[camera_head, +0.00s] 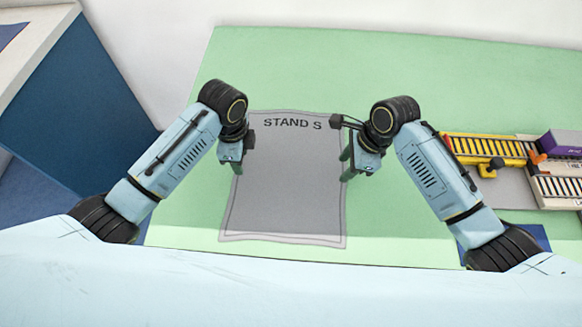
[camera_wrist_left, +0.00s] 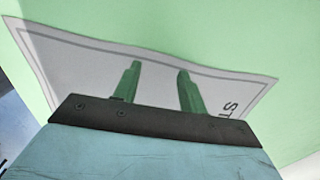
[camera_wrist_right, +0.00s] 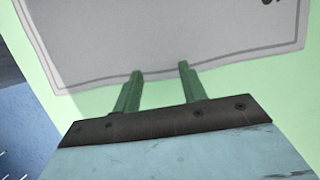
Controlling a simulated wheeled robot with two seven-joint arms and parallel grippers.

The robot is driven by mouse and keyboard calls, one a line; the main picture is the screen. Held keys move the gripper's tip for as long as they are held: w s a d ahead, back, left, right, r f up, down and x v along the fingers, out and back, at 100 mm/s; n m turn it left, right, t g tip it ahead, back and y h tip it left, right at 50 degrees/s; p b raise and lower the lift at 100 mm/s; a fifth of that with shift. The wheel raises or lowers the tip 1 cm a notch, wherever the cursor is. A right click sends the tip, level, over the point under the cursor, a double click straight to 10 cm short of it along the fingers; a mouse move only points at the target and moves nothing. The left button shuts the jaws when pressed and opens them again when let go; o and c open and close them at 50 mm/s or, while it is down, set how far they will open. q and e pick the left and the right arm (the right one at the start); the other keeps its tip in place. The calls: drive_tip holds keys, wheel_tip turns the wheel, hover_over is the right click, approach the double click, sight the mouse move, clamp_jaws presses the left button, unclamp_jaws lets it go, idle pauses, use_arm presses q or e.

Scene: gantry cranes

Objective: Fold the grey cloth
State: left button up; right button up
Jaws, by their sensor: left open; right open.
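The grey cloth (camera_head: 285,185) lies flat and spread out on the green table, with a dark border line and the print "STAND S" near its far edge. My left gripper (camera_head: 236,168) is open at the cloth's left edge; in the left wrist view its green fingers (camera_wrist_left: 155,72) show over the cloth (camera_wrist_left: 90,60). My right gripper (camera_head: 346,168) is open at the cloth's right edge; in the right wrist view its fingers (camera_wrist_right: 159,70) reach the edge of the cloth (camera_wrist_right: 200,35). Neither gripper holds anything. Whether the fingertips touch the cloth I cannot tell.
The green table (camera_head: 430,75) is clear behind the cloth. At the right stand a yellow rail-like piece (camera_head: 490,148), a purple block (camera_head: 562,142) and a pale slatted piece (camera_head: 556,187). A blue cabinet (camera_head: 80,110) stands at the left.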

use_arm(q)
drive_tip(key=shift+f, duration=0.55)
use_arm(e)
drive_tip(key=shift+f, duration=0.5)
use_arm(q)
drive_tip(key=shift+f, duration=0.1)
use_arm(e)
drive_tip(key=shift+f, duration=0.15)
use_arm(q)
clamp_jaws()
use_arm(e)
clamp_jaws()
